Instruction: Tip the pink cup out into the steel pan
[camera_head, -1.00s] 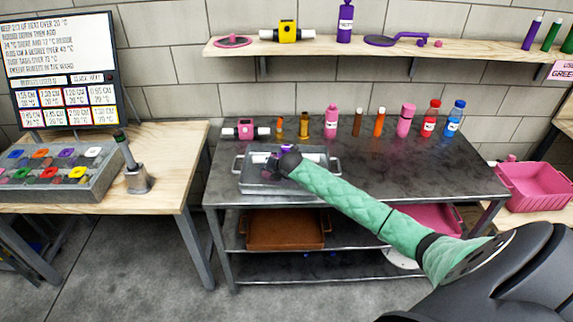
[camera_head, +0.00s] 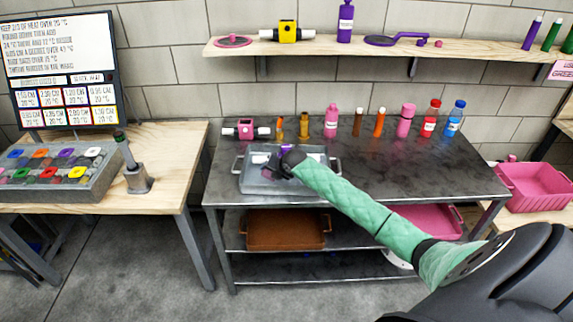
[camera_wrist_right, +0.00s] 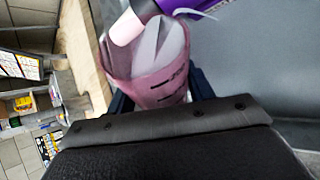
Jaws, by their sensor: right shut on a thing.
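The steel pan (camera_head: 262,187) sits on the dark metal table, left of centre, in the head view. My right gripper (camera_head: 272,162) is over the pan, its wrist dark at the end of the green sleeve. In the right wrist view, my gripper (camera_wrist_right: 155,100) is shut on the pink cup (camera_wrist_right: 158,88), a translucent cup with dark marks. The cup looks tilted, and pale pieces show in its mouth. A purple thing (camera_wrist_right: 165,7) lies close by the mouth. The wrist hides most of the cup in the head view. My left gripper is not in view.
Several bottles and tubes stand along the table's back, including a pink bottle (camera_head: 331,122) and a blue one (camera_head: 455,118). A pink device (camera_head: 245,129) stands behind the pan. The table right of the pan is clear around my arm.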

